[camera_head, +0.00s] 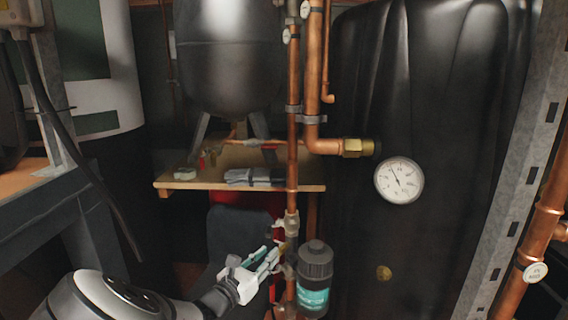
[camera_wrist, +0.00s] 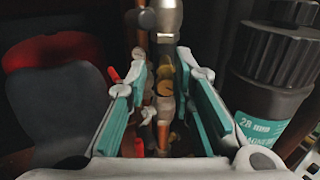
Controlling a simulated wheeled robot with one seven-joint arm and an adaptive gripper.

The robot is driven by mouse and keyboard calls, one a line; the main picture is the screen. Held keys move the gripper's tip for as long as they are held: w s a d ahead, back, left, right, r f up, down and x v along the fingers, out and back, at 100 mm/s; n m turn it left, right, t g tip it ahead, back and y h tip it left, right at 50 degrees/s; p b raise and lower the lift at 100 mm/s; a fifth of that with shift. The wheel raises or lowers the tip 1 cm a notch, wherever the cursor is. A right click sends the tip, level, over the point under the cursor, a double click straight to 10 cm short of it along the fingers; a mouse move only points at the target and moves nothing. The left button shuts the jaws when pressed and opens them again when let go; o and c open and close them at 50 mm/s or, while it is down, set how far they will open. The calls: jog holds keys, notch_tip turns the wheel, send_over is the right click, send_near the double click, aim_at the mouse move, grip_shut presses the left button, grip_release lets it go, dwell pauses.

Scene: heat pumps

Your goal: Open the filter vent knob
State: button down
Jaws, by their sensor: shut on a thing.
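The filter (camera_head: 315,280) is a black canister with a ribbed black cap and a teal label, beside the vertical copper pipe. It also shows at the right of the wrist view (camera_wrist: 268,85). My gripper (camera_head: 272,256) reaches in from the lower left to the pipe fittings just left of the filter. In the wrist view its teal-padded fingers (camera_wrist: 163,76) stand on either side of a small brass knob (camera_wrist: 164,87), shut on it. The exact contact is hard to see. I cannot tell for sure whether this brass piece is the filter's vent knob.
A vertical copper pipe (camera_head: 292,160) runs above the fittings. A black tank (camera_head: 430,120) with a round gauge (camera_head: 399,181) stands at the right. A wooden shelf (camera_head: 215,184) is behind. A red handle (camera_wrist: 113,73) shows left of the fingers.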

jog(key=shift+w+d+r, duration=0.15)
jog(key=shift+w+r, duration=0.05)
jog(key=shift+w, duration=0.4)
jog(key=shift+r, duration=0.15)
jog(key=shift+r+p, duration=0.25)
jog(key=shift+p, duration=0.05)
jog(key=p+v, duration=0.2)
jog(key=v, duration=0.4)
jog(key=shift+f, duration=0.25)
jog(key=shift+s, duration=0.1)
